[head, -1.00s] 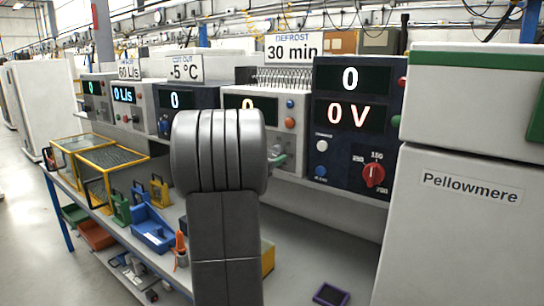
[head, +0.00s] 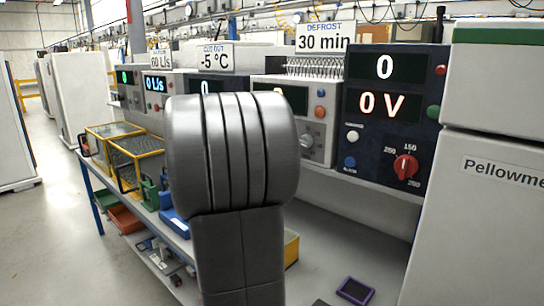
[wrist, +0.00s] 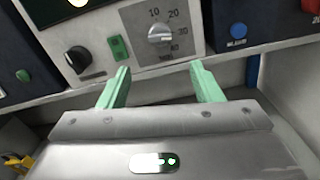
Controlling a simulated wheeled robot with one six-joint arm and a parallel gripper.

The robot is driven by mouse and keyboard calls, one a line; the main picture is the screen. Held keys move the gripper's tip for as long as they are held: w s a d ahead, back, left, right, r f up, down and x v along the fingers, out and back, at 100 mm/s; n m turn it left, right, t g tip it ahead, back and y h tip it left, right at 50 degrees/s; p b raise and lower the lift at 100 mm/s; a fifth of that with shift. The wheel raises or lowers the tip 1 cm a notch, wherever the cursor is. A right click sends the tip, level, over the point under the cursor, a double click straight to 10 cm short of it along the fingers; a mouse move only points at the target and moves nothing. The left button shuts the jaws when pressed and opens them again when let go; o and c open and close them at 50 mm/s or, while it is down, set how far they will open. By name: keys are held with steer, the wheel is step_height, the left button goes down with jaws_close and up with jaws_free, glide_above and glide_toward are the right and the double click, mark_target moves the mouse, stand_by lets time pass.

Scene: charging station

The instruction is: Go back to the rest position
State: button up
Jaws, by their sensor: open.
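My gripper (wrist: 160,90) shows in the wrist view with its two green fingers spread apart and nothing between them. It points toward a pale instrument panel (wrist: 135,38) with a silver dial knob (wrist: 160,34), and looks apart from it. In the head view my own dark arm link fills the middle and hides the gripper. The same pale panel (head: 318,138) shows just right of the arm there.
The bench (head: 310,278) holds a row of instruments, including a dark voltage unit (head: 392,95) with a red knob. A white Pellowmere cabinet (head: 480,220) stands at the right. Yellow-framed trays (head: 135,160) are at left. Open floor (head: 45,235) lies further left.

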steer(key=shift+d, duration=0.1)
steer(key=p+x, duration=0.2)
steer(key=x, duration=1.1)
steer(key=shift+w+d, duration=0.25)
steer(key=shift+w, duration=0.05)
steer(key=shift+p, duration=0.3)
steer(key=shift+f, duration=0.15)
